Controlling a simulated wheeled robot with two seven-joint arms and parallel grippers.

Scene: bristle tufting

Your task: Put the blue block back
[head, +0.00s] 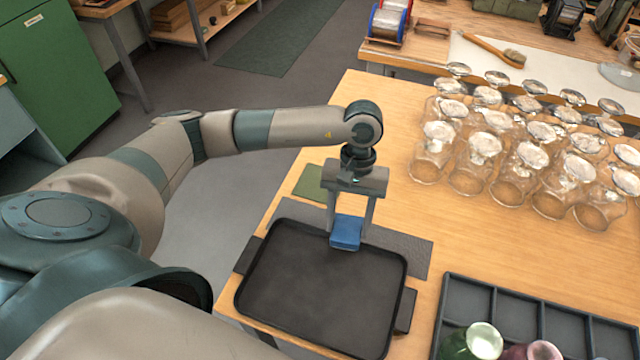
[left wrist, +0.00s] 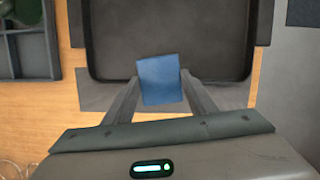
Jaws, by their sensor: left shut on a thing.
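The blue block (head: 346,232) is held between the fingers of my left gripper (head: 348,222), at the far edge of the black tray (head: 318,290). It also shows between the fingertips in the left wrist view (left wrist: 160,80), slightly tilted, overlapping the tray's rim (left wrist: 112,75). My left gripper is shut on it. I cannot tell whether the block touches the tray or hangs above it. The tray's floor looks empty. My right gripper is not in view.
A grey mat (head: 412,248) lies under the tray, with a green pad (head: 309,182) beyond it. Several upturned glass vessels (head: 520,165) crowd the table's right side. A dark compartment box (head: 510,312) with glassware stands at the lower right. Bare wood lies between.

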